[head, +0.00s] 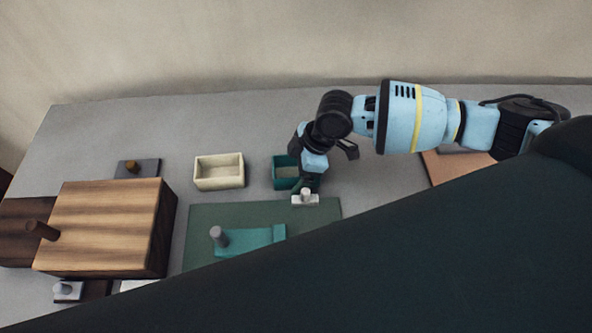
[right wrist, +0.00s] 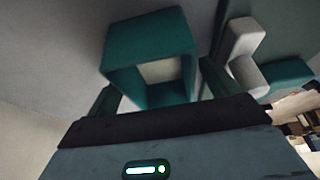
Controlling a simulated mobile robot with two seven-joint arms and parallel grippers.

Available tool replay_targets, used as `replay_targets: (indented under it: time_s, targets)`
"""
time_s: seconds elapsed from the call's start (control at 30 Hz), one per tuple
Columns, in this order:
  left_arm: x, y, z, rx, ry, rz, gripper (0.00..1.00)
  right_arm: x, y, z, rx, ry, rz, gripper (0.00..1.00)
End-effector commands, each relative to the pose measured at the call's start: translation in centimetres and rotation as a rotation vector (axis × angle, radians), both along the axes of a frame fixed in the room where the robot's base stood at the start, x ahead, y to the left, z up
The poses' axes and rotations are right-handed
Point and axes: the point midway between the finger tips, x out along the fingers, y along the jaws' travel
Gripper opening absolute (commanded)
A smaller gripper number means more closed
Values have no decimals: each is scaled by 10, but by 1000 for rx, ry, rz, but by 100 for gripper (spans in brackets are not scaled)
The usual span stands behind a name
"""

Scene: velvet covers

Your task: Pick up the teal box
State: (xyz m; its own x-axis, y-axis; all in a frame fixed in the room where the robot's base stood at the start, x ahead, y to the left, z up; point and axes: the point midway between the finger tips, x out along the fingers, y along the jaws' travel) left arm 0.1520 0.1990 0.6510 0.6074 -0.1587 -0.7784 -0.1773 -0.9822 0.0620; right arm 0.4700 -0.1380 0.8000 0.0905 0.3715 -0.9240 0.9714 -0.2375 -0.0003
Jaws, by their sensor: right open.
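The teal box (head: 281,172) is a small open-topped box on the grey table, just behind the green mat. My right gripper (head: 310,183) is at its right front side and hides part of it in the head view. In the right wrist view the teal box (right wrist: 128,50) shows its open, pale inside, lying beyond and between the two fingers. The right gripper (right wrist: 160,85) is open, with nothing held between its fingers. I cannot tell whether a finger touches the box. My left gripper is not in view.
A white block with a peg (head: 305,200) stands close in front of the right gripper, on the green mat's (head: 205,215) edge. A teal block with a grey peg (head: 250,240) lies on the mat. A cream box (head: 219,172) is to the left, beside a wooden block (head: 100,225).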

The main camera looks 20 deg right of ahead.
Motion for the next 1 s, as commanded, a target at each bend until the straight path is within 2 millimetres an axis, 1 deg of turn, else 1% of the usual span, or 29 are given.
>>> replay_targets:
  time_s: [0.57, 0.67, 0.93, 0.97, 1.0]
  targets:
    - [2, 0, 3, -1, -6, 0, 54, 0, 0, -4, 0, 0, 0, 87]
    - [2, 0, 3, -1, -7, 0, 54, 0, 0, -4, 0, 0, 0, 76]
    - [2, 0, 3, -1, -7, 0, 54, 0, 0, -4, 0, 0, 0, 40]
    - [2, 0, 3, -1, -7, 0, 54, 0, 0, -4, 0, 0, 0, 38]
    - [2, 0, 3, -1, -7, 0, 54, 0, 0, -4, 1, 0, 0, 38]
